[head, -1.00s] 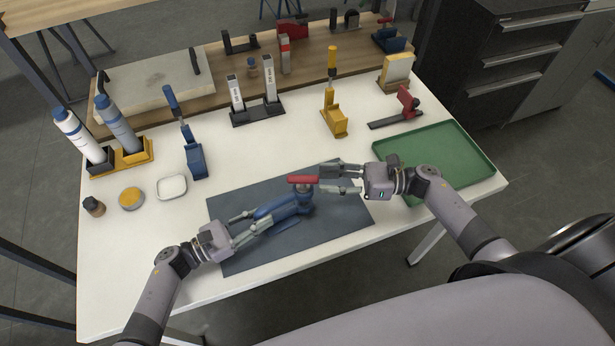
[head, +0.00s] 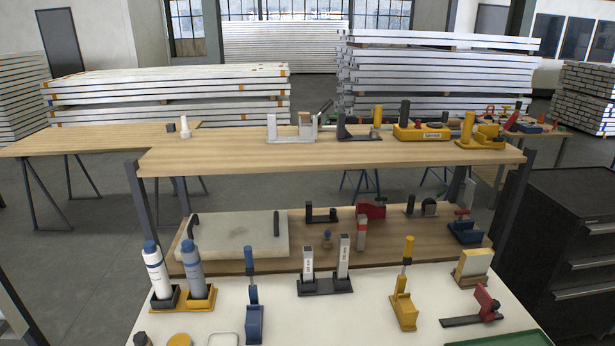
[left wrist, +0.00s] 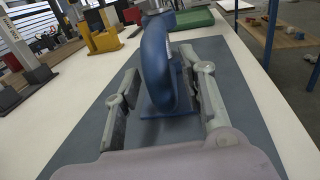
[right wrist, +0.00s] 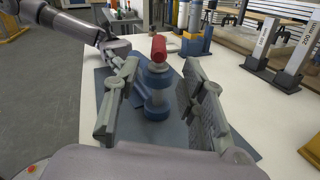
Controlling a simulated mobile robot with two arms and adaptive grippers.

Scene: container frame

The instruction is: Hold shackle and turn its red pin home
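The blue shackle (left wrist: 157,68) shows in the left wrist view, its curved bow between the two fingers of my left gripper (left wrist: 160,60). The fingers stand apart with a gap to the bow on each side. In the right wrist view the red pin head (right wrist: 158,48) sits above the upper blue eye of the shackle (right wrist: 157,112), with a grey length between the two eyes. My right gripper (right wrist: 161,64) is open, one finger on each side of the pin, not touching it. The head view shows neither gripper nor shackle.
A dark mat (left wrist: 80,148) lies under the shackle on the white table (head: 370,300). Along the table's back stand bottles in a holder (head: 183,303), a blue clamp (head: 254,322), a yellow clamp (head: 403,310) and a red-handled tool (head: 484,303). A wooden shelf (head: 330,153) stands behind.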

